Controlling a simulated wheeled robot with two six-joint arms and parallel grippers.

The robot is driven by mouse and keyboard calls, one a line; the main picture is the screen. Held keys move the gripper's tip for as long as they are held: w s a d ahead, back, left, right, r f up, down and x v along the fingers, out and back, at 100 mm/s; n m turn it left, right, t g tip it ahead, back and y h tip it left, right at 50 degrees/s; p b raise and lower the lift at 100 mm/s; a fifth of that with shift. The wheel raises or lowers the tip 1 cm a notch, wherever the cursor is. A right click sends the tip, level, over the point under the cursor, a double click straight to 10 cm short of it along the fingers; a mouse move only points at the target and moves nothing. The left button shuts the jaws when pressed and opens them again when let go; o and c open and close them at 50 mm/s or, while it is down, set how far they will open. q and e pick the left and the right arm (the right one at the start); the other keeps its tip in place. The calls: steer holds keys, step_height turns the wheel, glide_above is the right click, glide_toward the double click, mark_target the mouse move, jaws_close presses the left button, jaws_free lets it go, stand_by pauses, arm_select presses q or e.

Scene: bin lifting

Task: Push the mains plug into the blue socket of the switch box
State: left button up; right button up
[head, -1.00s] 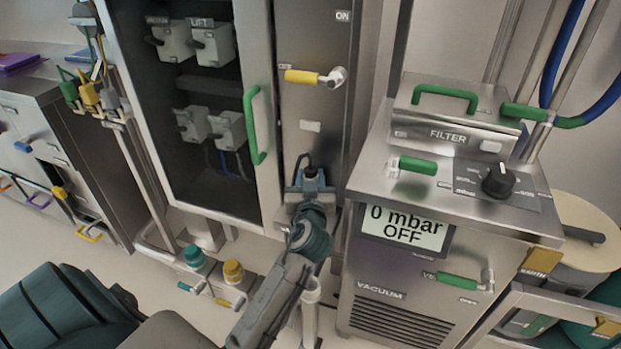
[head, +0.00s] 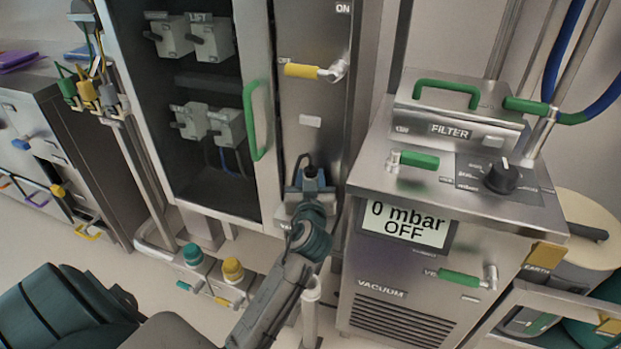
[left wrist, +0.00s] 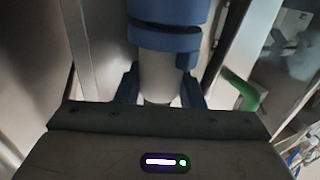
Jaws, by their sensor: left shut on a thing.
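My left gripper (head: 309,190) is at the lower front of the tall steel switch box (head: 312,105). It is shut on the mains plug, whose pale body (left wrist: 158,88) shows between the blue fingers in the left wrist view. A wide blue ringed part (left wrist: 168,38) lies just beyond that body. I cannot tell whether this blue part belongs to the plug or to the socket, nor how deep the plug sits. A dark cable end shows just above the gripper in the head view. The blue socket is not clearly visible behind the gripper. My right gripper is not in view.
A glass-doored cabinet with a green handle (head: 257,122) stands left of the switch box. A yellow lever (head: 302,70) sits higher on the box. The vacuum unit (head: 400,285) stands close on the right, its display (head: 404,224) reading 0 mbar OFF.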

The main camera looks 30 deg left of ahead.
arm_select(q)
steer(key=shift+f, duration=0.3)
stand_by(0.5)
steer(key=o, duration=1.2)
steer(key=shift+o, duration=0.2)
steer(key=shift+s, duration=0.1)
steer(key=b+v, duration=0.1)
steer(key=v, duration=0.9)
steer(key=shift+s+d, duration=0.25)
